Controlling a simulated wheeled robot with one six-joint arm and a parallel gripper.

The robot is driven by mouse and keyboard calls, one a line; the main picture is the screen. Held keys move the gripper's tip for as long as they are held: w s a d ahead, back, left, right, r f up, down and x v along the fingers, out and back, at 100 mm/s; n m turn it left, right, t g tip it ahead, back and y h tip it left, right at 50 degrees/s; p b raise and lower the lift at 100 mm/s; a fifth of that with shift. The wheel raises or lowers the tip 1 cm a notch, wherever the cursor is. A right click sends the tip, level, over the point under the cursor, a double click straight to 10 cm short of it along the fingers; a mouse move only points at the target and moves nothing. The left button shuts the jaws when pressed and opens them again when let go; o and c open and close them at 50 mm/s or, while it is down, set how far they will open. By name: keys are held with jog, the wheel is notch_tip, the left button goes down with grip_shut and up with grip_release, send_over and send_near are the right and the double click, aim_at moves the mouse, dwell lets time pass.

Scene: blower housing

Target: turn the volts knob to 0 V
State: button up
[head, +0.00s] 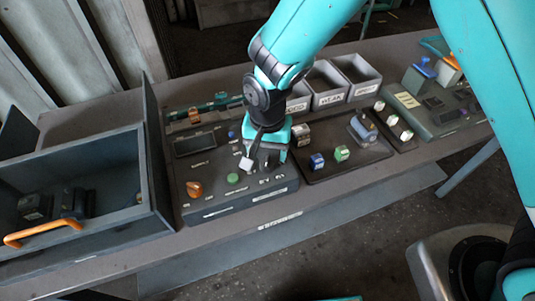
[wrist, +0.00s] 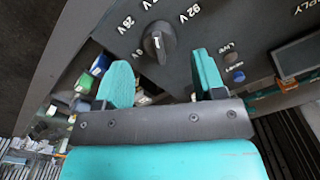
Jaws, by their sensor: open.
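The volts knob (wrist: 158,42) is a black knob with a short white line, on a dark panel face in the wrist view. Voltage labels such as 92 V and 26 V are printed around it. I cannot tell for sure which label its line points to. My gripper (wrist: 162,78) is open, with a teal finger on each side below the knob and the knob apart from both. In the head view my gripper (head: 264,158) is over the right part of the control panel (head: 215,200), and it largely hides the knob there.
The panel also has an orange knob (head: 194,188), a green button (head: 232,178) and a dark display (head: 194,144). A bin with an orange handle (head: 42,233) stands left. Small blocks (head: 341,153) sit on a tray to the right. Labelled bins (head: 328,98) stand behind.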

aim_at(268, 158)
jog(key=shift+f+p, duration=0.35)
jog(key=shift+f, duration=1.55)
jog(key=c, duration=0.9)
